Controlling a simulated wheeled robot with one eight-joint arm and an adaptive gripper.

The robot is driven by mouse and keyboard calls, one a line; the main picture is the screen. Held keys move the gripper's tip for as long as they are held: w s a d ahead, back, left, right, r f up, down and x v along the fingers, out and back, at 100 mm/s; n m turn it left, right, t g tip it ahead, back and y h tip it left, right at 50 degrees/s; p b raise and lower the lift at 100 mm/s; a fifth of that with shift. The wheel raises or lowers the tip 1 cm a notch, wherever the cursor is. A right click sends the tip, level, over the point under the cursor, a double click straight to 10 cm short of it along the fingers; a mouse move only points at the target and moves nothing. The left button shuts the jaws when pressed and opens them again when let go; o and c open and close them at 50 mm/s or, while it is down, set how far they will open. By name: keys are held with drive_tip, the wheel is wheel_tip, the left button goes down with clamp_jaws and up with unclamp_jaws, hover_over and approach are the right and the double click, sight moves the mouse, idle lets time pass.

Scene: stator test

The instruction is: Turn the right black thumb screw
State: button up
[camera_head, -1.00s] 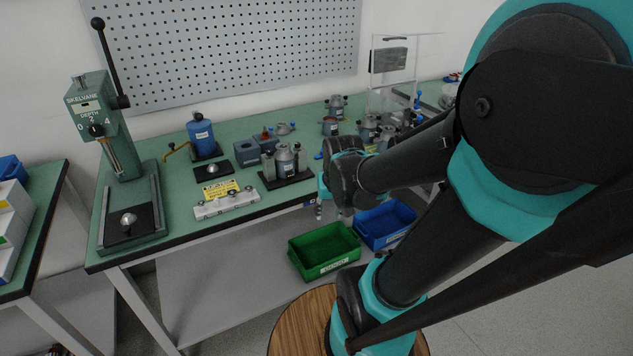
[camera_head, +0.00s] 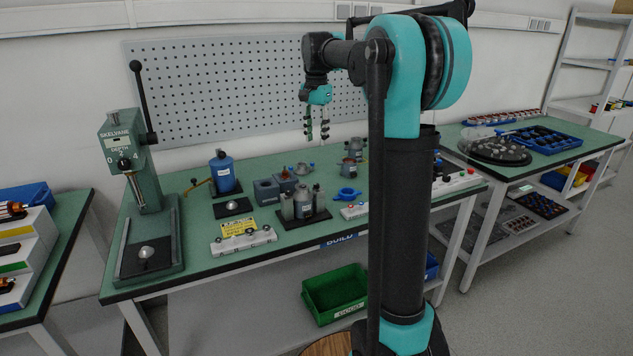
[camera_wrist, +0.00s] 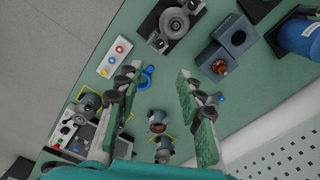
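My gripper (camera_head: 317,138) hangs above the back of the green bench, fingers pointing down. In the wrist view its two fingers (camera_wrist: 158,75) are wide apart with nothing between them. I cannot make out for certain which part is the right black thumb screw. Small dark knobs show on the white fixture block (camera_head: 245,242) at the bench's front left. Dark round parts also flank the grey cylinder on a black base (camera_head: 304,217), which shows at the top of the wrist view (camera_wrist: 172,28). The gripper touches none of these.
The press (camera_head: 143,200) stands at the bench's left end, with a blue canister (camera_head: 224,175) to its right. A blue ring part (camera_head: 347,195) lies near the middle. A green bin (camera_head: 336,295) sits below the front edge. My upright arm hides part of the bench's right side.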

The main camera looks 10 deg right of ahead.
sight(316, 184)
wheel_tip(316, 184, down, 16)
drive_tip(key=shift+f, duration=0.15)
idle(0.3)
drive_tip(key=shift+c, duration=0.6)
clamp_jaws()
